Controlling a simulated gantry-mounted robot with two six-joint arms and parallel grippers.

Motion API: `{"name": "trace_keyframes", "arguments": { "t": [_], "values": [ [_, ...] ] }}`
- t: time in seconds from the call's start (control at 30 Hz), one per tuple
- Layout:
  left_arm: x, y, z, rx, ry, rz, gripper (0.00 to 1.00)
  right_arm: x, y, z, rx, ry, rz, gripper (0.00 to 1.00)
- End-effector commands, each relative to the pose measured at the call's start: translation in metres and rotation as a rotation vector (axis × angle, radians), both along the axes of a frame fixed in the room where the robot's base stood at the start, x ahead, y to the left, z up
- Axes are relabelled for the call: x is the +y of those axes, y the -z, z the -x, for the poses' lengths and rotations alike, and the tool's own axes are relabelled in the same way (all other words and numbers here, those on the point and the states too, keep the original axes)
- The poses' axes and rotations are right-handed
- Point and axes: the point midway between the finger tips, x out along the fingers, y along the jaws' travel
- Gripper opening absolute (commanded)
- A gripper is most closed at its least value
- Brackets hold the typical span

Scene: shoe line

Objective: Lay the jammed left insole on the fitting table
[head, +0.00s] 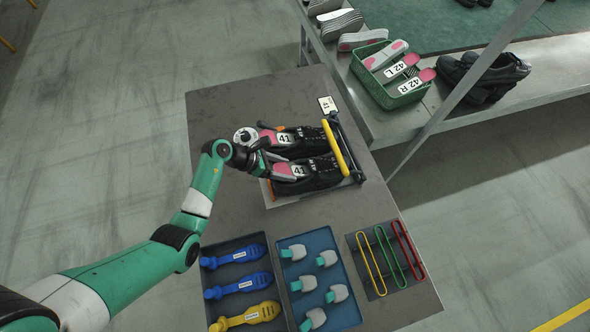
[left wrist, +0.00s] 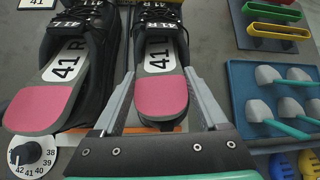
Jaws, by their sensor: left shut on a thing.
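Two black shoes sit side by side in a fixture on the dark table (head: 225,105), each with a grey and pink insole sticking out of its heel end. My left gripper (head: 272,168) is shut on the lower insole (head: 290,171) in the head view. The other insole (head: 284,138) also shows in the left wrist view (left wrist: 50,85), untouched. My right gripper is out of view.
A dial (head: 245,136) stands beside the fixture, which has a yellow bar (head: 340,148). Trays of blue and yellow tools (head: 240,290), white-headed tools (head: 318,277) and coloured loops (head: 386,258) fill the lower table. A green basket (head: 374,89) holds insoles labelled 42.

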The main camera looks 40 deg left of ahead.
Motion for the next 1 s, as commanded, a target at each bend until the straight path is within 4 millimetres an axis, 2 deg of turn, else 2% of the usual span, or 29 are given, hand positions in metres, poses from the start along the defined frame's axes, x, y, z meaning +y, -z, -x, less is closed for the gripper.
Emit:
{"name": "trace_keyframes", "arguments": {
  "t": [0.17, 0.37, 0.8, 1.0],
  "values": [
    [0.001, 0.003, 0.003, 0.011, -0.001, -0.001, 0.22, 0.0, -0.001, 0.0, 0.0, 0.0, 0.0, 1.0],
    [0.009, -0.013, 0.012, 0.007, -0.003, -0.001, 0.22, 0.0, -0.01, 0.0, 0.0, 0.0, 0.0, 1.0],
    [0.057, -0.058, 0.075, 0.0, -0.005, -0.001, 0.22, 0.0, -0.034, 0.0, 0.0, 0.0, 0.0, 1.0],
    [0.074, -0.072, 0.098, 0.0, -0.003, -0.001, 0.22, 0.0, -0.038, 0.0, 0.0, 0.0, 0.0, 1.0]
  ]
}}
